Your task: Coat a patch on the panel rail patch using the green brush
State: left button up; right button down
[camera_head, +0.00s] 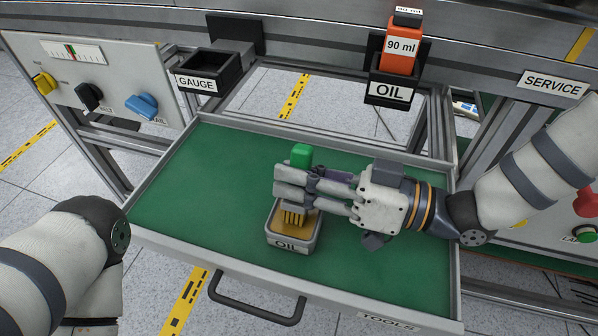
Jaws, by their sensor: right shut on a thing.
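The green brush (301,155) stands upright with its green handle top showing above my right gripper. My right gripper (291,183) is shut around the brush, and its fingers hide the middle of it. The yellowish bristles (293,217) point down into a small grey tray labelled OIL (287,252), which holds amber oil. The tray sits on the green drawer surface. My left arm comes in at the lower left, and its gripper is out of view. I cannot pick out the panel rail patch in this view.
The drawer labelled TOOLS (170,215) has free green room left and right of the tray. An orange 90 ml bottle (398,55) stands in the OIL holder (388,92). A black GAUGE holder (208,72) is at the back left. A panel with knobs (105,75) stands at far left.

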aim_at(299, 158)
jog(key=shift+f, duration=0.2)
notch_tip(299, 158, up, 8)
jog(key=p, duration=0.6)
jog(key=shift+f, duration=0.25)
pick_arm(q)
jog(key=shift+t, duration=0.4)
jog(key=v, duration=0.5)
jog(key=shift+s+r, duration=0.1)
jog(key=shift+r, duration=0.25)
pick_arm(e)
jog(key=shift+f, duration=0.15)
